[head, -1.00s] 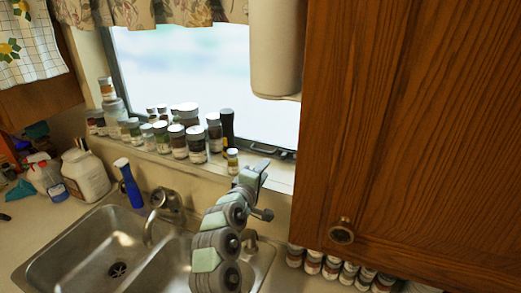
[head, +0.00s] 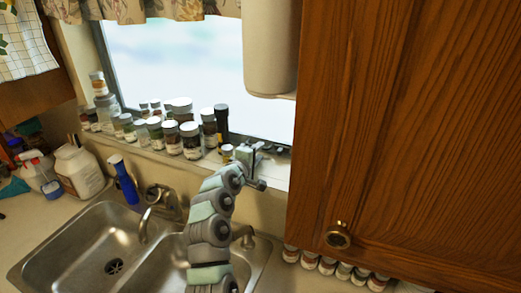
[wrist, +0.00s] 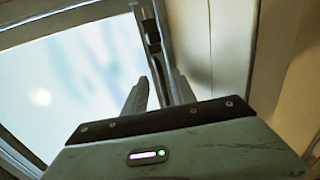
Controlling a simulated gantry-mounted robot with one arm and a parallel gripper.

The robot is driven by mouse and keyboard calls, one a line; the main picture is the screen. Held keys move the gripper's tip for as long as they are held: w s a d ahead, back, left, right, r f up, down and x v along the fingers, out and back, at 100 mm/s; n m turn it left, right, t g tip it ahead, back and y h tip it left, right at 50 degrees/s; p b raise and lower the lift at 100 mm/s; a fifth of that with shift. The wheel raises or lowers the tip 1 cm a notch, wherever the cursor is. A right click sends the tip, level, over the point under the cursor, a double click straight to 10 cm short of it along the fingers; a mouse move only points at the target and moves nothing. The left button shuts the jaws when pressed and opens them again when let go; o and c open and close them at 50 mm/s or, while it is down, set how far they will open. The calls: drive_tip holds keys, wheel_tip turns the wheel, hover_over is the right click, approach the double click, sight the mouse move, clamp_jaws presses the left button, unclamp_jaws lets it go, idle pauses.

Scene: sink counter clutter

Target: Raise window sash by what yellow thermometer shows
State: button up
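The window (head: 190,65) stands behind the sink, with its dark lower sash rail (head: 277,143) just above the sill. My gripper (head: 257,150) is at the right part of the sill, close to that rail and right of a small jar. In the wrist view my gripper (wrist: 160,92) shows two fingers apart with nothing seen held between them. The window frame (wrist: 152,40), with a small dark fitting on it, lies beyond the fingertips. Contact with the rail cannot be told. No yellow thermometer can be made out in either view.
Several jars and bottles (head: 170,135) crowd the sill left of my gripper. A wooden cabinet (head: 400,130) and a white cylinder (head: 268,50) hang to the right. Below are the double sink (head: 110,245), faucet (head: 150,210) and blue spray bottle (head: 126,180).

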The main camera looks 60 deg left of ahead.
drive_tip(key=shift+x, duration=1.05)
clamp_jaws()
idle(0.9)
